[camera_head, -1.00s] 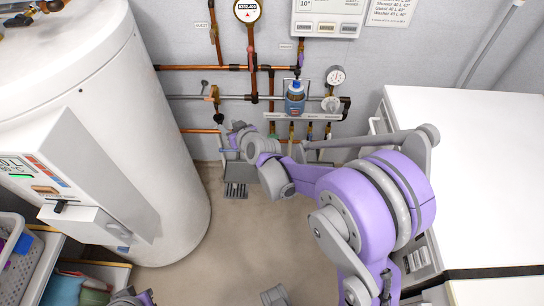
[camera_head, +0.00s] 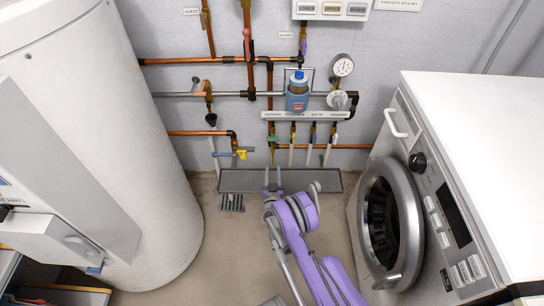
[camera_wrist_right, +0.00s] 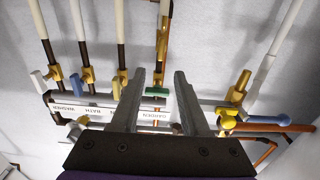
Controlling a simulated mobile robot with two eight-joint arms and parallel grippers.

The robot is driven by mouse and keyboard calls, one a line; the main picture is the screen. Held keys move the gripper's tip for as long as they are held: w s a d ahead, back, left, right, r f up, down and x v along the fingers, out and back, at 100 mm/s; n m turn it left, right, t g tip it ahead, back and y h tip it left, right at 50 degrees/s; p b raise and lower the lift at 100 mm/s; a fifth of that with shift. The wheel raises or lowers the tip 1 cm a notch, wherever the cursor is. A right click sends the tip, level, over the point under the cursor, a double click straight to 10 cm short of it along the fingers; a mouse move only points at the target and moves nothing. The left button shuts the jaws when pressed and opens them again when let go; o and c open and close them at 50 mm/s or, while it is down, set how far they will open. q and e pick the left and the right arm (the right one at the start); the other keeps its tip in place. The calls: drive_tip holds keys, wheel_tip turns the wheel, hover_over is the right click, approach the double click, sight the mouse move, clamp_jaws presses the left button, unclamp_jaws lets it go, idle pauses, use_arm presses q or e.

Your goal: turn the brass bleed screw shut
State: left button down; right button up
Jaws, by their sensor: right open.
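My right gripper (camera_head: 272,176) is open and empty, low in front of the wall pipes. In the right wrist view its fingers (camera_wrist_right: 168,95) point toward the pipe with a green-handled valve (camera_wrist_right: 157,92), apparently short of it. That green handle also shows in the head view (camera_head: 272,139). I cannot single out the brass bleed screw for certain. A small yellow or brass-coloured handle (camera_wrist_right: 228,122) sits beside a blue-ended lever (camera_wrist_right: 283,119), right of the fingers. The same pair shows left of the gripper in the head view (camera_head: 240,154). My left gripper is not in view.
A white tank (camera_head: 150,200) stands left and a washing machine (camera_head: 470,130) right, its round door (camera_head: 390,220) facing the floor space. A dark trough (camera_head: 325,181) lies along the wall. Floor between is open.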

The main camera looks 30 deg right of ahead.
drive_tip(key=b+x, duration=0.2)
drive_tip(key=x, duration=0.8)
drive_tip(key=shift+a+r, duration=0.1)
clamp_jaws()
